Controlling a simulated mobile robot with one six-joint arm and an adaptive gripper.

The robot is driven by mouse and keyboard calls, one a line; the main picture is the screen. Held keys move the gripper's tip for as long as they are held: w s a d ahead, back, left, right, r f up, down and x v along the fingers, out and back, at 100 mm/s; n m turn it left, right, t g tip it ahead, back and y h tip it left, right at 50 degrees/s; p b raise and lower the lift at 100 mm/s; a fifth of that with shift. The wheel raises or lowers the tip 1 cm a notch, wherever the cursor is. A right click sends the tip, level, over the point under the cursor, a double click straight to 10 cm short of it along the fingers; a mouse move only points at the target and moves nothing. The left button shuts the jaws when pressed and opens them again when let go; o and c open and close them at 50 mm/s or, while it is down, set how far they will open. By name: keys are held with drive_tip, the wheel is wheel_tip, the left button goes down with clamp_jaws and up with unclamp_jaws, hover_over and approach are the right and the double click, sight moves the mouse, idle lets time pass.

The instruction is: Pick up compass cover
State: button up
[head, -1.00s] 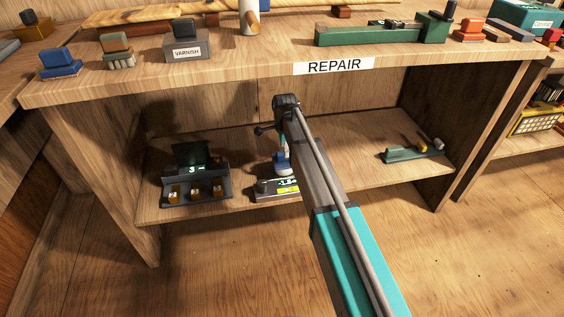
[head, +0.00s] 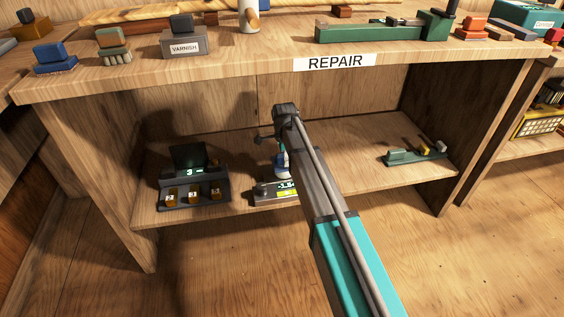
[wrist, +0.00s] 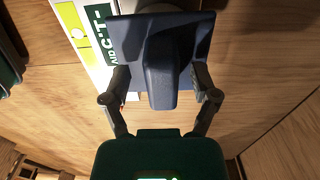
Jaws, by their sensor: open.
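A dark blue cover with a narrow raised grip, which looks like the compass cover (wrist: 163,82), is at the upper middle of the wrist view. My gripper (wrist: 161,84) is open, with one finger on each side of the raised grip. I cannot tell whether the fingers touch it. My arm hides most of the gripper in the head view.
The REPAIR bench top (head: 230,68) hangs above the shelf.

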clamp_jaws()
drive_tip(key=shift+r, duration=0.15)
idle(0.4)
wheel_tip(320, 180, up, 3)
drive_tip(key=p, duration=0.3)
drive_tip(key=shift+f, duration=0.2)
drive_tip(key=s+d+r+p, duration=0.6)
drive_tip(key=s+r+p, duration=0.4)
drive_tip(key=s, duration=0.2)
drive_tip(key=shift+s, duration=0.3)
drive_tip(key=shift+d, duration=0.1)
